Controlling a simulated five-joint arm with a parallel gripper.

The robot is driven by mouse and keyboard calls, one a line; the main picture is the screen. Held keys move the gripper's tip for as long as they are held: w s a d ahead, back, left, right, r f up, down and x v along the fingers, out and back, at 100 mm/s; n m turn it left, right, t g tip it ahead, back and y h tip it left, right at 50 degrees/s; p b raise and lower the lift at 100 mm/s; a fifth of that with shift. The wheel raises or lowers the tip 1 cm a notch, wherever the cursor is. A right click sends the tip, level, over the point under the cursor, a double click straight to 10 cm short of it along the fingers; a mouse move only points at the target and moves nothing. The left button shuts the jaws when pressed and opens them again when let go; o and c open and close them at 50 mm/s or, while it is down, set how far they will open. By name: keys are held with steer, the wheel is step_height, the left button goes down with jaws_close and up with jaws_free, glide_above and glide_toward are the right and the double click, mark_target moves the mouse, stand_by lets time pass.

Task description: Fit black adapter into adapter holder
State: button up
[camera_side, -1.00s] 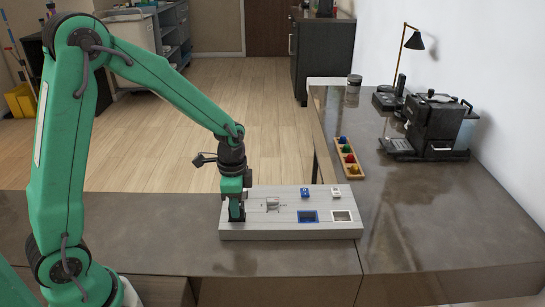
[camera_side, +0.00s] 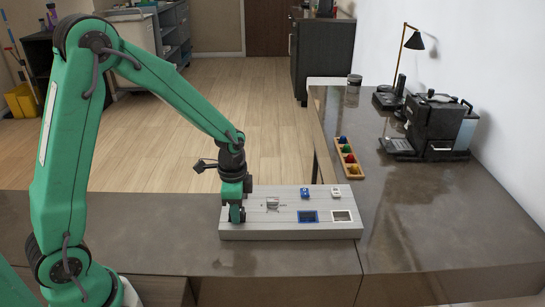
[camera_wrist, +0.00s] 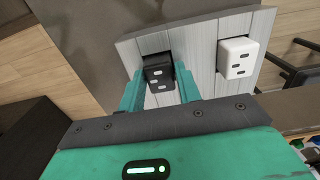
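The black adapter (camera_wrist: 158,72) is between the two green fingertips of my gripper (camera_wrist: 159,84) in the wrist view, with several light contacts facing the camera. The fingers are close along both its sides; whether they press on it is unclear. A dark area borders its far side, and its underside is hidden. In the side view my gripper (camera_side: 237,213) points down at the left end of the long grey holder block (camera_side: 285,231). There the fingers mostly hide the adapter. I cannot tell whether the adapter sits in a slot.
A white adapter-like piece (camera_wrist: 237,57) is to the right in the wrist view. The block also carries a blue piece (camera_side: 305,192), a white piece (camera_side: 336,191), and blue-rimmed (camera_side: 307,217) and white-rimmed (camera_side: 342,216) openings. A coffee machine (camera_side: 432,125) stands far right. Counter in front is clear.

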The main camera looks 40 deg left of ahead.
steer(key=o, duration=0.3)
steer(key=shift+o, duration=0.2)
steer(key=shift+r, duration=3.95)
steer(key=shift+r, duration=0.1)
steer(key=shift+s+r, duration=0.15)
steer(key=shift+r, duration=0.1)
steer(key=s+r+n+t, duration=0.5)
steer(key=s+r+n, duration=0.4)
steer(key=s, duration=0.6)
step_height(320, 180, up, 3)
steer(key=shift+s+d+f+t, duration=0.1)
steer(key=shift+s+d+t, duration=0.1)
steer(key=shift+d+t, duration=0.15)
